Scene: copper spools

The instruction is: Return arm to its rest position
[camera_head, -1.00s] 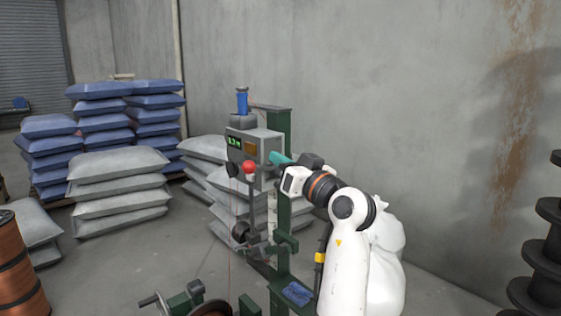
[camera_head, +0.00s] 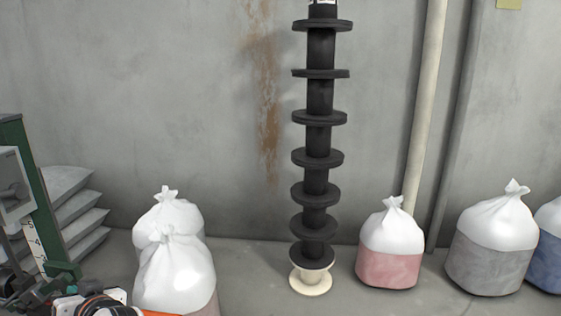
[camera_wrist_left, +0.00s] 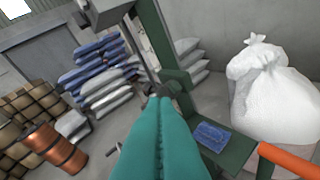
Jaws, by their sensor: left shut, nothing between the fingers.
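My left gripper shows in the left wrist view with its long teal fingers (camera_wrist_left: 158,112) pressed together and nothing between them. The fingers point towards the green machine frame (camera_wrist_left: 152,45), beside a green ledge with a blue cloth (camera_wrist_left: 210,135) on it. I cannot tell whether they touch the frame. In the head view, part of my left arm (camera_head: 95,305) lies low at the left corner, in front of the machine's green post (camera_head: 32,200). My right gripper is in neither view.
A tall stack of black spools (camera_head: 318,133) stands by the wall on a cream spool (camera_head: 311,278). White tied bags (camera_head: 175,272) stand left of it. A pink-bottomed bag (camera_head: 390,250) and a grey-bottomed bag (camera_head: 492,245) stand right.

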